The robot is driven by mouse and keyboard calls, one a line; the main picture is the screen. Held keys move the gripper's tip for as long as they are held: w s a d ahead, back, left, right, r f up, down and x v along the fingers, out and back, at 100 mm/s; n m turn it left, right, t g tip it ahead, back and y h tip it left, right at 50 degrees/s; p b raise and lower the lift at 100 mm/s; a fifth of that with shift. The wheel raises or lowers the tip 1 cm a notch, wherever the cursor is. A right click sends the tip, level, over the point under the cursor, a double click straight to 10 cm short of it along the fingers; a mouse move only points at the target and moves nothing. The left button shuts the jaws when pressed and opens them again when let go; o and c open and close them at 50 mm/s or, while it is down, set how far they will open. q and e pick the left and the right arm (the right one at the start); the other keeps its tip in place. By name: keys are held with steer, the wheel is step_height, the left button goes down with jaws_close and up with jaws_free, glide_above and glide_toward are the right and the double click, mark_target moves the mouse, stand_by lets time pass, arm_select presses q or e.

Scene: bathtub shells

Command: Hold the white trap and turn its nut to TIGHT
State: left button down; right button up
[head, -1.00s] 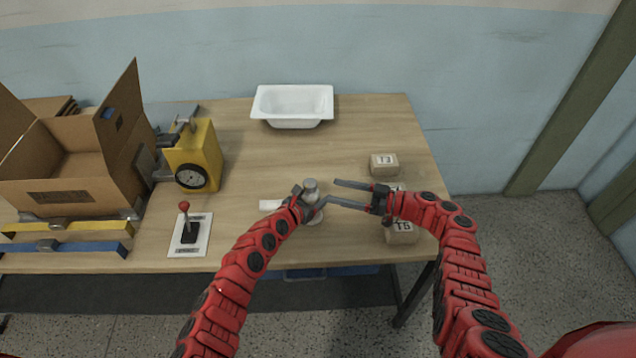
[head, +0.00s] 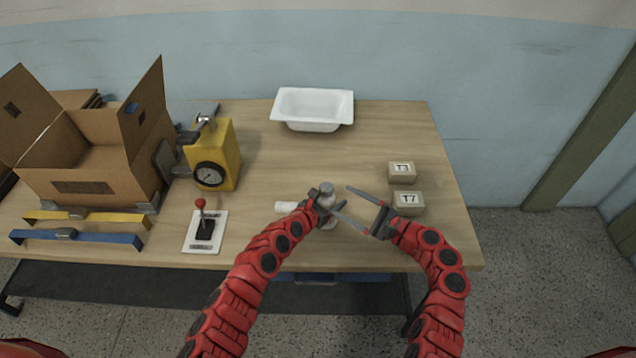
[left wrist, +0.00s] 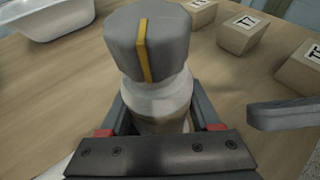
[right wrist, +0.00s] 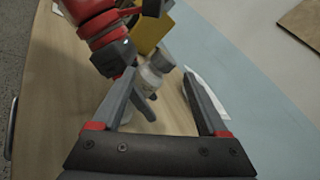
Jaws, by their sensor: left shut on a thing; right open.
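The white trap (left wrist: 158,103) stands upright on the table with a grey faceted nut (left wrist: 150,42) on top. The nut also shows in the head view (head: 327,187). A yellow stripe runs down the nut's side facing the left wrist camera. My left gripper (head: 326,204) is shut on the white body below the nut. My right gripper (head: 342,200) is open just right of the trap, its fingers pointing toward it. In the right wrist view the trap (right wrist: 152,78) shows beyond and between the open fingers. No TIGHT mark is readable.
Boxes T3 (head: 402,172) and T7 (head: 408,203) stand right of the trap. A white tub (head: 312,110) is at the back. A red-knobbed lever (head: 203,225), yellow gauge block (head: 215,155) and open carton (head: 95,175) are at left. The mid-table behind the trap is clear.

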mark_target(321, 185)
steer(key=w+a+m, duration=0.2)
steer(key=w+a+m+t, duration=0.1)
steer(key=w+a+m, duration=0.1)
steer(key=a+m, duration=0.1)
steer(key=w+a+m+h, duration=0.1)
steer(key=w+a+m, duration=0.1)
steer(key=a+m, duration=0.1)
steer(key=shift+w+a+r+t, duration=0.1)
steer(key=shift+w+r+t, duration=0.1)
steer(key=shift+w+t, duration=0.2)
stand_by(0.3)
jaws_close()
